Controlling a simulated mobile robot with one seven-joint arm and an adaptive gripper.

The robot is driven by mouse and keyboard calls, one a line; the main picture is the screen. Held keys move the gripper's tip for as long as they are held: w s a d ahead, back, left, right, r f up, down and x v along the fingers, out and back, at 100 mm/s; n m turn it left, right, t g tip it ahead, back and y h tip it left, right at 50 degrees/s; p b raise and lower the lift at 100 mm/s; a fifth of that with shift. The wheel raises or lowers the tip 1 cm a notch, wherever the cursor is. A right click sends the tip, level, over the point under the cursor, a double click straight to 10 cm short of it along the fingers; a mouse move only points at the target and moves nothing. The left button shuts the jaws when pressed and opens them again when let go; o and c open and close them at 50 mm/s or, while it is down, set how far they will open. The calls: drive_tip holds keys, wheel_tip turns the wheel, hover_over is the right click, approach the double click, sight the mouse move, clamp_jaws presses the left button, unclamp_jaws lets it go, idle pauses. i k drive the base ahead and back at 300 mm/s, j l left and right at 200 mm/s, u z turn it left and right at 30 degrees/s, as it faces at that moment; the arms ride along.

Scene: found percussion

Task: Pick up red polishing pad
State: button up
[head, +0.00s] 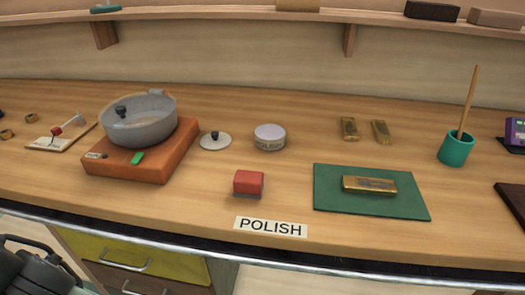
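The red polishing pad (248,183) is a small red block with a dark grey underside. It sits on the wooden counter in the head view, near the front edge, just behind the POLISH label (270,227). Nothing touches it. My gripper (38,266) shows only as a dark, cropped shape in the lower left corner, well left of the pad and in front of the counter. Its fingertips cannot be made out.
Right of the pad, a gold bar (369,185) lies on a green mat (330,200). A round tin (269,137) and a small lid (215,141) stand behind. A grey pot (140,122) sits on an orange burner (165,166) at left. A teal cup (455,150) stands at right.

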sight(247, 184)
drive_tip(key=k+l+u, duration=0.2)
drive_tip(key=l, duration=0.25)
drive_tip(key=k+l+u, duration=0.2)
drive_tip(key=l, duration=0.2)
drive_tip(key=k+l+u, duration=0.2)
drive_tip(key=l, duration=0.2)
drive_tip(key=k+l+u, duration=0.25)
drive_tip(key=i+l, duration=0.1)
drive_tip(key=i, duration=0.5)
